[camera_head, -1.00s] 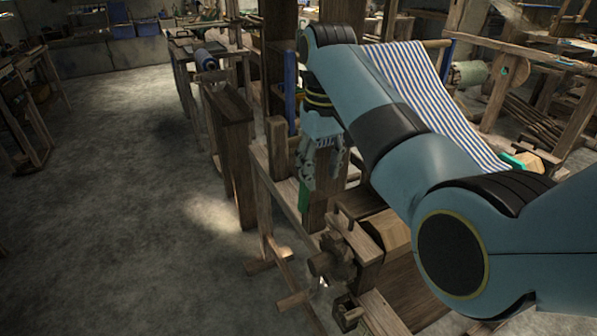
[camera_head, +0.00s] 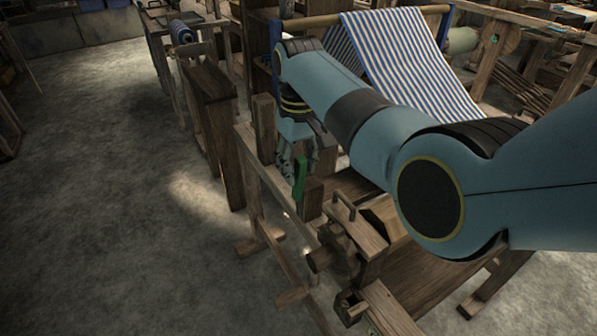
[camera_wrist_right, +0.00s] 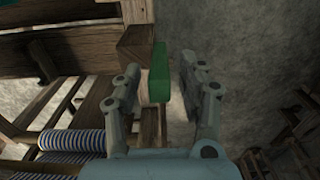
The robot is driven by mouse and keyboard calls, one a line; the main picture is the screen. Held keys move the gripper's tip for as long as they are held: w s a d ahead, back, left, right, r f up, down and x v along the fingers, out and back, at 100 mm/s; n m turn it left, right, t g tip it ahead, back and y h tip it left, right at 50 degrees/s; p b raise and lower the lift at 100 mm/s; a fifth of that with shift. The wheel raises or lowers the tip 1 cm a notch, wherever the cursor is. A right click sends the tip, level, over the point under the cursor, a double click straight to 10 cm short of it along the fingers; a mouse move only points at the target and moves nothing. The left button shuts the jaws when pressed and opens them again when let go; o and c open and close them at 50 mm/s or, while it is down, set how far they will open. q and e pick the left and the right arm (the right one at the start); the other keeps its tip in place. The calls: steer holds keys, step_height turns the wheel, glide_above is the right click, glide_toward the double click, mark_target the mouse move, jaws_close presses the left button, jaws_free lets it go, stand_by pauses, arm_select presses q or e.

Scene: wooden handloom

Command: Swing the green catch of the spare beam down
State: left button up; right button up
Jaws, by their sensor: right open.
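The green catch (camera_head: 299,177) stands upright at the side of the loom frame in the head view, close to my right gripper's fingers. In the right wrist view the green catch (camera_wrist_right: 161,72) lies between the two open fingers of my right gripper (camera_wrist_right: 160,90), with a visible gap to the right finger. Whether the left finger touches it I cannot tell. In the head view my right gripper (camera_head: 293,165) points down beside the catch, its fingers partly overlapping it. My left gripper is not in view.
The wooden loom frame (camera_head: 262,190) surrounds the catch. A blue-and-white striped cloth (camera_head: 415,60) hangs over a rail behind my right arm. A wooden block with a handle (camera_head: 352,222) sits nearer. The floor (camera_head: 110,200) at left is clear.

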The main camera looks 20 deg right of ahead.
steer(key=shift+f, duration=0.8)
jaws_close()
